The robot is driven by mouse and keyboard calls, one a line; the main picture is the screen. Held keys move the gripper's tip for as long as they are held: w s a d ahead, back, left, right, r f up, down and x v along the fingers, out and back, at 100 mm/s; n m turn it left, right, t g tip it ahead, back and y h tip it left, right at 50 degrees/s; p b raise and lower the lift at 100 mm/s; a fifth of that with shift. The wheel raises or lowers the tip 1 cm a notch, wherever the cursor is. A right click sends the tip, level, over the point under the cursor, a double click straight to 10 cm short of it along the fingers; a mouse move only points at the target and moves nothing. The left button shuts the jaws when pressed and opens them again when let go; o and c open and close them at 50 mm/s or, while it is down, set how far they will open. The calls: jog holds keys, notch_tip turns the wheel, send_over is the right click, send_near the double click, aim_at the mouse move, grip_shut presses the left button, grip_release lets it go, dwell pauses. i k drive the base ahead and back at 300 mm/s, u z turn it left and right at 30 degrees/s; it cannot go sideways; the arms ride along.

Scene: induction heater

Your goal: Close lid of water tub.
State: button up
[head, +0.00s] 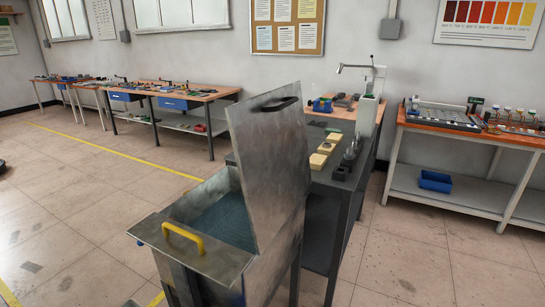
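The water tub (190,250) is a grey metal box on legs in the lower middle of the head view. Bluish water shows inside it. Its lid (270,165) is a flat grey metal plate standing upright, open, along the tub's right side. The lid has a dark slot-shaped handle (280,104) near its top edge. A yellow handle (183,238) sits on the tub's front ledge. My gripper is not in the head view.
A dark workbench (345,190) with yellow blocks and a lamp stands right behind the lid. Wooden-topped benches (170,93) line the back left, and another bench (470,135) stands at right.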

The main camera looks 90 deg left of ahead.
aim_at(267, 131)
jog(key=u, duration=0.15)
jog(key=i, duration=0.2)
jog(key=u, duration=2.7)
jog(key=k, duration=0.85)
jog(key=u, duration=0.25)
jog(key=i, duration=0.8)
jog(key=z, duration=0.2)
